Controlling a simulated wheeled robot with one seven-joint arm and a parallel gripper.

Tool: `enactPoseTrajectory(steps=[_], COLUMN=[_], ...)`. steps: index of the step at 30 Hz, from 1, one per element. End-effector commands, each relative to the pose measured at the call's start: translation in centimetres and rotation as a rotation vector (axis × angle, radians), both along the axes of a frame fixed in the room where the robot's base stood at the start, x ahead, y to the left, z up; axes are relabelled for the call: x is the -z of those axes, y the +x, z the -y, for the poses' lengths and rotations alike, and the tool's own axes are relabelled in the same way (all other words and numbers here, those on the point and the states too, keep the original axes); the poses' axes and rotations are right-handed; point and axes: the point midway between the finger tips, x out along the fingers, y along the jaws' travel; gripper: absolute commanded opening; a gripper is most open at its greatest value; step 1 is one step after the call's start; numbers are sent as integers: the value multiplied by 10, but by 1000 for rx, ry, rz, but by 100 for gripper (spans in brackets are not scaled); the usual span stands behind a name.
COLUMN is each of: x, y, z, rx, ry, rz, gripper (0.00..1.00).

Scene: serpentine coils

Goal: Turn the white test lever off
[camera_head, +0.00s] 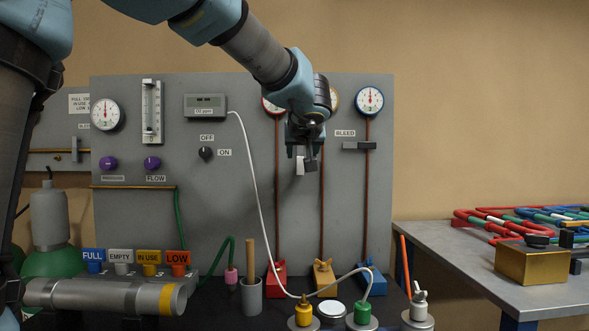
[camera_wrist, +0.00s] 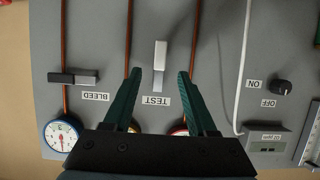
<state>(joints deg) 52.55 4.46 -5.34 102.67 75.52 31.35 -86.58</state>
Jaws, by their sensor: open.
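The white test lever (camera_wrist: 161,50) hangs on the grey panel in the wrist view. Its white handle lines up with the vertical pipes, with a grey part beside the TEST label (camera_wrist: 155,101). In the head view the lever (camera_head: 300,166) shows just below my gripper, which hides its upper part and label. My gripper (camera_wrist: 160,74) is open and empty. Its two dark green fingers lie to either side of the lever's grey part in the wrist picture, with gaps on both sides. Whether the tips reach the lever's depth I cannot tell.
The bleed lever (camera_head: 360,146) sits crosswise on the right pipe. A white hose (camera_head: 249,165) hangs left of my gripper, near the black OFF/ON knob (camera_head: 205,153). A side table (camera_head: 440,242) holds coils.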

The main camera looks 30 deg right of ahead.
Motion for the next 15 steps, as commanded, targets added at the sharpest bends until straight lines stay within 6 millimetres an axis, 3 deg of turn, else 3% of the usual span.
enactPoseTrajectory(steps=[9,15], x=[22,32], y=[50,72], z=[22,32], rx=[-2,-1], ry=[5,3], rz=[-3,-3], gripper=[57,57])
